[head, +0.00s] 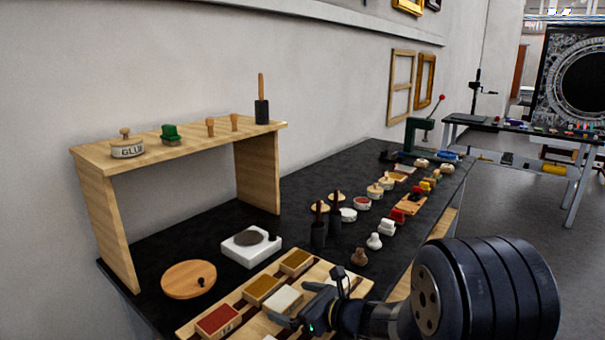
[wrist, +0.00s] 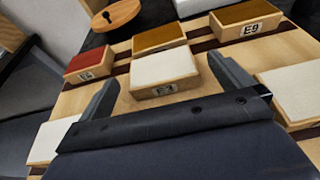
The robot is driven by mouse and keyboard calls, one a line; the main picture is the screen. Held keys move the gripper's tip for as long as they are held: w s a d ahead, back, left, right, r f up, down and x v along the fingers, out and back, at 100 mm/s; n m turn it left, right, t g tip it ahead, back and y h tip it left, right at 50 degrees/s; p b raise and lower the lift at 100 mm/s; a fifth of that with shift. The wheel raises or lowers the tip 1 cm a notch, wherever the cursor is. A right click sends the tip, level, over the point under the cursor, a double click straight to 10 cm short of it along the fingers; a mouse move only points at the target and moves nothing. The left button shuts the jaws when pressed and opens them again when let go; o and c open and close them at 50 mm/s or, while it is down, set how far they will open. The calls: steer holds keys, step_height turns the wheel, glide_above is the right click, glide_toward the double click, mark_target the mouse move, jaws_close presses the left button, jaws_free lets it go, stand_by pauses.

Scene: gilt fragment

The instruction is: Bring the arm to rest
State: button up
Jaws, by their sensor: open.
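My gripper (head: 300,303) is at the lower middle of the head view, low over a wooden board (head: 187,330) with dark stripes. In the wrist view my gripper (wrist: 168,75) has its two fingers spread wide. A white-topped block (wrist: 163,67) sits on the board just beyond and between the fingertips. I cannot tell whether a finger touches it. The gripper holds nothing. My dark arm reaches in from the lower right of the head view.
A red block (head: 218,320) and ochre blocks (head: 262,289) share the board. A round wooden lid (head: 188,279), a white block with a dark disc (head: 251,244) and a wooden shelf (head: 180,145) stand behind. Jars and tools line the black bench (head: 300,190). The floor (head: 540,220) at right is clear.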

steer(key=shift+x, duration=0.9)
steer(key=shift+d+r, duration=0.1)
steer(key=shift+r, duration=0.9)
